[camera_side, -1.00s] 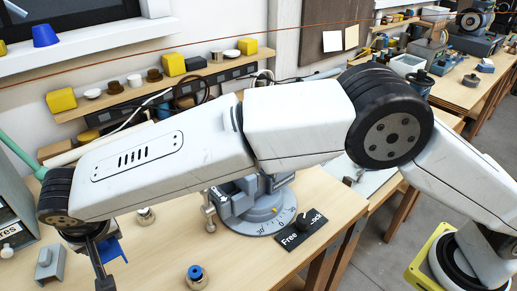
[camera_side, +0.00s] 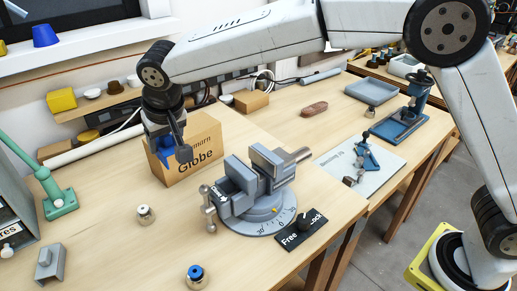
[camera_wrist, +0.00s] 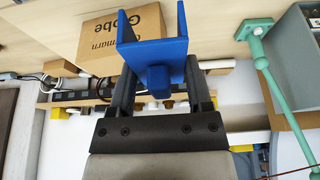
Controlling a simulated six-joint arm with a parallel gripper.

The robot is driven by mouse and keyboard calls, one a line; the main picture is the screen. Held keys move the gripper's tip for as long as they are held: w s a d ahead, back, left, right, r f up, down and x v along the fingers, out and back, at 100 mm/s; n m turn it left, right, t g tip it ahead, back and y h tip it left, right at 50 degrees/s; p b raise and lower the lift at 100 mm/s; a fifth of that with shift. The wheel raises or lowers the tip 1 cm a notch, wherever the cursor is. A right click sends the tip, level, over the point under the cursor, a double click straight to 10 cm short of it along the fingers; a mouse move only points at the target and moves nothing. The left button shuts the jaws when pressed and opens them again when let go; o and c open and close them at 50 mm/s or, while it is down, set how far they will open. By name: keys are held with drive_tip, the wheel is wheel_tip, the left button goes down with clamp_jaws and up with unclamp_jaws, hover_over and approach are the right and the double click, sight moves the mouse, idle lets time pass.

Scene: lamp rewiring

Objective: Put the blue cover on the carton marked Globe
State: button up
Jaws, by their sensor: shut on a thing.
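The carton marked Globe (camera_side: 202,165) is a brown box standing on the bench behind the vise, its printed face toward the side camera. It also shows in the wrist view (camera_wrist: 92,38). My gripper (camera_wrist: 157,80) is shut on the blue cover (camera_wrist: 155,38), a U-shaped piece, by its small block-like grip. In the side view my gripper (camera_side: 180,150) points down at the carton's left end, with part of the blue cover (camera_side: 164,156) showing in front of the carton. The fingers hide much of the cover there. I cannot tell whether cover and carton touch.
A grey vise (camera_side: 255,185) on a round dial stands right of the carton, near a Free/Lock plate (camera_side: 301,231). A green lever stand (camera_side: 60,200) is at left.

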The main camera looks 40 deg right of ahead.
drive_tip(key=d+r, duration=0.3)
drive_tip(key=d, duration=0.6)
drive_tip(key=d+r, duration=0.4)
drive_tip(key=d, duration=0.4)
approach(204, 124)
drive_tip(key=shift+w+f, duration=0.65)
drive_tip(key=shift+w, duration=0.05)
drive_tip(key=shift+w+f, duration=0.2)
drive_tip(key=shift+f, duration=1.65)
drive_tip(key=shift+f, duration=0.1)
drive_tip(key=o, duration=1.3)
